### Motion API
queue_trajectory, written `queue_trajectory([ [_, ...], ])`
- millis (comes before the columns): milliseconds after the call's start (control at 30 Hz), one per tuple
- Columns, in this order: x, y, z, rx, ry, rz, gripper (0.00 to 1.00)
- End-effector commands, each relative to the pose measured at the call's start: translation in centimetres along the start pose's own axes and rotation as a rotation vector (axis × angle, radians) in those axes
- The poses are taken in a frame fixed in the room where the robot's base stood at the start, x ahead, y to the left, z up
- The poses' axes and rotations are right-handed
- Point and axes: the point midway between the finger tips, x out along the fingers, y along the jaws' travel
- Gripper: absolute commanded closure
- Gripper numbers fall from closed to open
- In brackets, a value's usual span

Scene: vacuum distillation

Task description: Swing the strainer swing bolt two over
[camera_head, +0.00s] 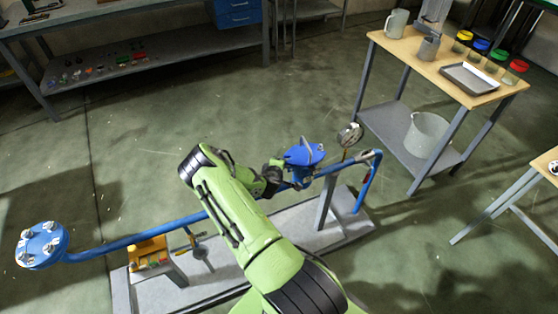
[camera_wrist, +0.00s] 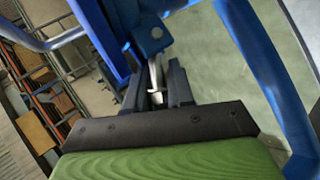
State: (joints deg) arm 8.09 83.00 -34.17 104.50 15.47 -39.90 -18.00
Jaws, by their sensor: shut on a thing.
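The blue strainer (camera_head: 304,156) stands on the blue pipe line over the grey skid, right of centre in the head view. My gripper (camera_head: 279,171) is at the strainer's left side, and my arm hides part of the pipe. In the wrist view, my gripper (camera_wrist: 157,88) has its two dark fingers close on either side of a slim silver bolt (camera_wrist: 155,72), shut on it. The bolt hangs at a blue lug (camera_wrist: 148,36) on the strainer. I cannot tell from these views which numbered swing bolt it is.
A blue flange with bolts (camera_head: 41,245) ends the pipe at left. A round gauge (camera_head: 350,135) stands just right of the strainer. A wooden-topped table (camera_head: 420,62) stands at right. Open floor lies behind the skid.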

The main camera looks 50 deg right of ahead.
Motion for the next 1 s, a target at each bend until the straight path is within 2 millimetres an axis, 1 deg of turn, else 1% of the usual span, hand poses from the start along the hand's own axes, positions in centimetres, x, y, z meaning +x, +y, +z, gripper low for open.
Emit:
queue_trajectory([
  [33,-0.16,0.38,0.03,0.008,0.004,-0.006,1.00],
  [567,-0.02,0.19,0.09,0.027,0.015,-0.025,1.00],
  [600,-0.01,0.19,0.09,0.027,0.015,-0.025,0.76],
  [667,-0.01,0.19,0.09,0.027,0.015,-0.025,0.67],
  [700,-0.01,0.18,0.09,0.027,0.015,-0.025,0.65],
  [900,-0.08,0.17,0.07,0.027,0.015,-0.026,0.65],
  [967,-0.45,0.20,0.05,0.027,0.015,-0.025,0.65],
  [1000,-0.96,0.24,0.04,0.027,0.016,-0.025,0.65],
])
